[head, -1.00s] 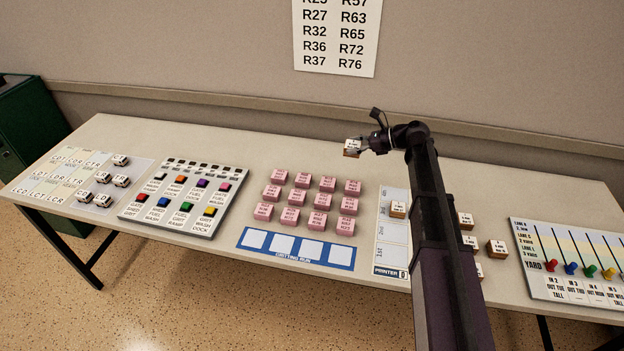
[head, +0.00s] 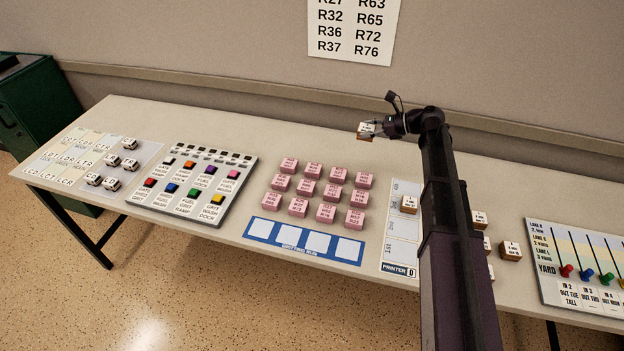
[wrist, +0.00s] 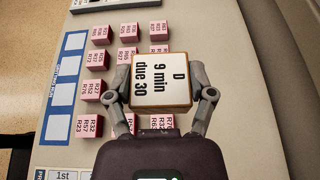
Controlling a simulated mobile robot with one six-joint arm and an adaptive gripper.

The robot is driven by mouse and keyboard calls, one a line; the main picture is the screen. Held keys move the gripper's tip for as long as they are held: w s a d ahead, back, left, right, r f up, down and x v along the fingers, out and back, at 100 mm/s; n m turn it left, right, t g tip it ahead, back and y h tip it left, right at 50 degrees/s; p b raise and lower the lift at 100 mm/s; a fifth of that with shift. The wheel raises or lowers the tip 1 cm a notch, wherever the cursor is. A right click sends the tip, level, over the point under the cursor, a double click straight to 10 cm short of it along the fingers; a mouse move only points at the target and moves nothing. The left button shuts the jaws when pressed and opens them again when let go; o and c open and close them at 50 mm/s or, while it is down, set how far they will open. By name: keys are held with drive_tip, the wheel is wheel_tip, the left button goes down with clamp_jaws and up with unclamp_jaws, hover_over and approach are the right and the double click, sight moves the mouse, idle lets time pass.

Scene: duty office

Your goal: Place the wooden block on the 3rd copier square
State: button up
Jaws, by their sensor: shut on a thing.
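My gripper (head: 372,128) is shut on a wooden block (head: 366,130), held above the back of the table. In the wrist view my gripper (wrist: 162,88) has a finger on each side of the block (wrist: 160,80), whose white face reads "D 9 min due 30". A white strip labelled PRINTER (head: 399,252) lies below, with squares in a column, "1st" nearest the front. Another wooden block (head: 408,204) sits on this strip. My arm covers the table just right of it. I see no label reading copier.
Several loose wooden blocks (head: 511,251) stand right of my arm, some partly hidden. Pink blocks (head: 330,191) stand in rows above a blue-framed strip (head: 304,242). A button panel (head: 192,187) lies further left, a yard board (head: 590,265) at right. The table's back is clear.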

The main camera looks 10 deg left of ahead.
drive_tip(key=s+d+f+b, duration=0.4)
drive_tip(key=d+f+b, duration=0.1)
drive_tip(key=s+d+f+b, duration=0.4)
drive_tip(key=s+d+f, duration=0.1)
drive_tip(key=d, duration=0.1)
drive_tip(key=s+d+f+b, duration=0.4)
drive_tip(key=d+b, duration=0.1)
drive_tip(key=d, duration=0.1)
drive_tip(key=shift+s+d+f+b, duration=0.2)
drive_tip(key=shift+s+f+b, duration=0.1)
drive_tip(key=shift+s+f, duration=0.1)
drive_tip(key=shift+w, duration=0.1)
drive_tip(key=b, duration=0.2)
hover_over(382, 187)
drive_tip(key=shift+f, duration=0.75)
drive_tip(key=shift+f, duration=0.1)
drive_tip(key=shift+f+b, duration=1.5)
drive_tip(key=shift+f, duration=0.15)
drive_tip(key=shift+f, duration=0.1)
drive_tip(key=o, duration=1.1)
